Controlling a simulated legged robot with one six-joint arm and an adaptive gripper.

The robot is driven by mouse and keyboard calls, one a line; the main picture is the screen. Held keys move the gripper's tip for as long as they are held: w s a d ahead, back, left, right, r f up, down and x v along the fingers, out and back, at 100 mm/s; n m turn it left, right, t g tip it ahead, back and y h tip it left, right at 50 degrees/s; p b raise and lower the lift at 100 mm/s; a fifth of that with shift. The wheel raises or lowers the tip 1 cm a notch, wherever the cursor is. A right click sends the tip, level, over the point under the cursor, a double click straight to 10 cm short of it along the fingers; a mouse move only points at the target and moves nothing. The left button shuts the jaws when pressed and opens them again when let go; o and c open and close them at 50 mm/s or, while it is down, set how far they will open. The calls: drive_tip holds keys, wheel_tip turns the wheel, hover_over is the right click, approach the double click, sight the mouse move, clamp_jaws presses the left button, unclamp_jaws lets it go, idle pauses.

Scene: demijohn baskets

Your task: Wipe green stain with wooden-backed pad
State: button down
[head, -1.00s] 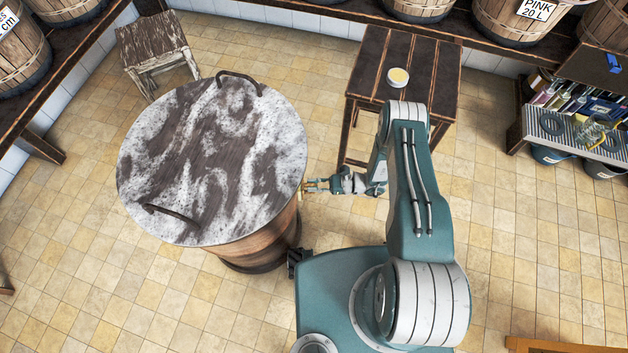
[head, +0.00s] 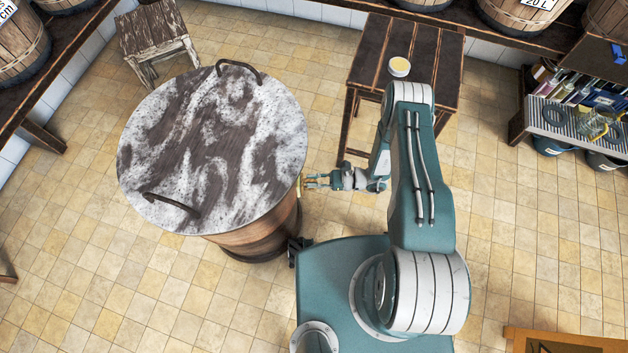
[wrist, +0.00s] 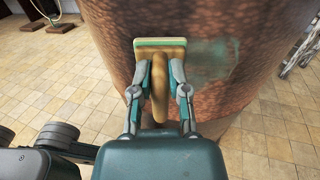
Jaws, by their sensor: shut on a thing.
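The wooden-backed pad (wrist: 152,43) shows in the wrist view with a pale back, a green layer and a curved tan handle. My gripper (wrist: 160,85) is shut on its handle. The pad is at the side of the large barrel (wrist: 118,25), apparently touching it. The green stain (wrist: 212,60) is a faint greenish smear on the barrel's side, just right of the pad; any part behind the pad is hidden. In the head view my gripper (head: 312,181) is at the barrel's right side, below the lid's rim, and the stain is hidden there.
A mottled lid (head: 215,150) with two handles covers the barrel. A dark wooden table (head: 405,60) with a small round tin (head: 399,67) stands at the back right, and a worn stool (head: 155,40) at the back left. Tiled floor is open left of the barrel.

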drive_tip(key=shift+w, duration=4.7)
drive_tip(key=shift+s, duration=4.75)
drive_tip(key=d, duration=0.6)
drive_tip(key=shift+s, duration=0.25)
drive_tip(key=shift+d, duration=0.15)
drive_tip(key=shift+s+d, duration=0.1)
drive_tip(key=shift+d, duration=1.3)
